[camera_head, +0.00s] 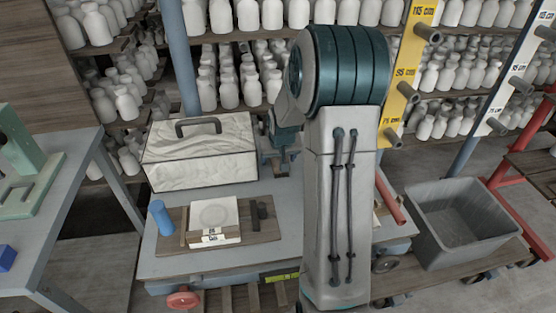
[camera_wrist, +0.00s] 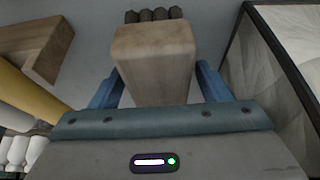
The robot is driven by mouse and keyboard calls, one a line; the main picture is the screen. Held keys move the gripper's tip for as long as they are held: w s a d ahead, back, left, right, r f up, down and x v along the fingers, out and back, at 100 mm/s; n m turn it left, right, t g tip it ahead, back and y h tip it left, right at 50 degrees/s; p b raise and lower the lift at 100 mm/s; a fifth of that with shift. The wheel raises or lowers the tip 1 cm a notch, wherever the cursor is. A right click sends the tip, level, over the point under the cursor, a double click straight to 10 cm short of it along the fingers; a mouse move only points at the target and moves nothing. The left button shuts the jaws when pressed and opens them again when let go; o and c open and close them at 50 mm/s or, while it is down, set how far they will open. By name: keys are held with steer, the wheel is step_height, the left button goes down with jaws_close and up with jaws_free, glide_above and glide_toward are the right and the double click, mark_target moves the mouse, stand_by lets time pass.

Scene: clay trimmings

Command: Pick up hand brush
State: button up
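The hand brush (camera_wrist: 155,62) shows in the wrist view as a pale wooden block with a row of dark bristle tufts at its far end. My gripper (camera_wrist: 157,80) has its two blue fingers on either side of this block. The fingertips meet its sides with no clear gap, so the gripper looks shut on it. I cannot tell whether the brush still touches the surface below.
A veined white box with a dark handle (camera_head: 200,152) stands on the grey worktable (camera_head: 160,262), close to my gripper. A wooden board (camera_head: 262,232) holds a white tile (camera_head: 213,216); a blue cylinder (camera_head: 161,217) stands at its left. A grey bin (camera_head: 458,222) is at right. Bottle-filled shelves stand behind.

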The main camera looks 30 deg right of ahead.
steer(key=c, duration=1)
steer(key=shift+r, duration=0.2)
steer(key=shift+r+p, duration=0.2)
steer(key=shift+p, duration=0.2)
steer(key=r, duration=0.4)
steer(key=shift+d+r, duration=0.15)
steer(key=shift+d, duration=0.15)
steer(key=w+d+r, duration=0.1)
steer(key=d+r, duration=0.5)
steer(key=d, duration=0.5)
steer(key=shift+r, duration=0.2)
steer(key=shift+w, duration=0.1)
